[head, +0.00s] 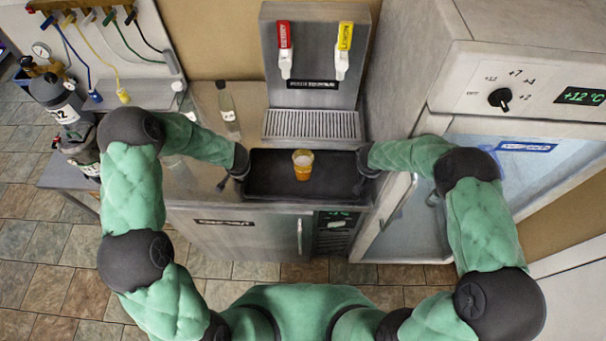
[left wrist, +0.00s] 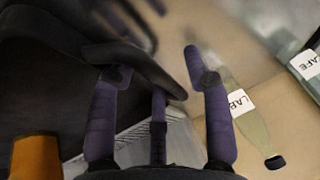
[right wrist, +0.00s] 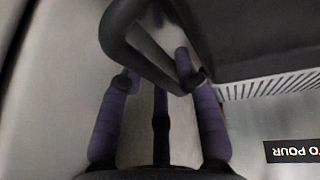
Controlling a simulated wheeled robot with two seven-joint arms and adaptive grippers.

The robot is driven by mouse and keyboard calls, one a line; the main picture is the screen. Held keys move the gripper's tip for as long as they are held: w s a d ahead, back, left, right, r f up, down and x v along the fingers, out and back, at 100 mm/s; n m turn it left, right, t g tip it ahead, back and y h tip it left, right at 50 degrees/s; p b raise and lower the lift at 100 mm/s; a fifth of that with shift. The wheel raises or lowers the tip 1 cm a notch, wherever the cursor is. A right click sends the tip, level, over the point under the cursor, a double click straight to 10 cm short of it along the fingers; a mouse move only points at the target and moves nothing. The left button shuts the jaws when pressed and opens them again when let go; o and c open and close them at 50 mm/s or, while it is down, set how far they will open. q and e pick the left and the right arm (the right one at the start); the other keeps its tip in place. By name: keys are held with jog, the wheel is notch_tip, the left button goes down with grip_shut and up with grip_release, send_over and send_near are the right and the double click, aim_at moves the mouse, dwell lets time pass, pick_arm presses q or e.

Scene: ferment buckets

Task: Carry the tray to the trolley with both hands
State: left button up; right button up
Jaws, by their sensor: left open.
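The black tray (head: 270,184) is on the steel counter in front of the drip grille, roughly level. A glass of amber drink (head: 302,166) stands upright on it; part of it shows orange in the left wrist view (left wrist: 36,158). My left gripper (head: 227,181) is at the tray's left end, open, with the dark tray handle (left wrist: 140,66) between its fingers. My right gripper (head: 367,172) is at the right end; its fingers are closed in on the right handle (right wrist: 148,58). In the head view both handles are mostly hidden by the grippers.
Two taps, red (head: 284,48) and yellow (head: 344,48), stand behind above the drip grille (head: 311,125). Clear bottles (head: 229,112) stand left of the tray. A fridge (head: 500,150) closes in the right side. Gas cylinders (head: 62,108) stand at far left. Floor is free in front.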

pick_arm(q)
jog(key=c, duration=0.8)
pick_arm(e)
grip_shut()
pick_arm(q)
grip_shut()
jog(key=shift+w+r, duration=0.1)
jog(key=shift+r, duration=0.1)
pick_arm(e)
jog(key=shift+w+r, duration=0.1)
jog(key=shift+r, duration=0.1)
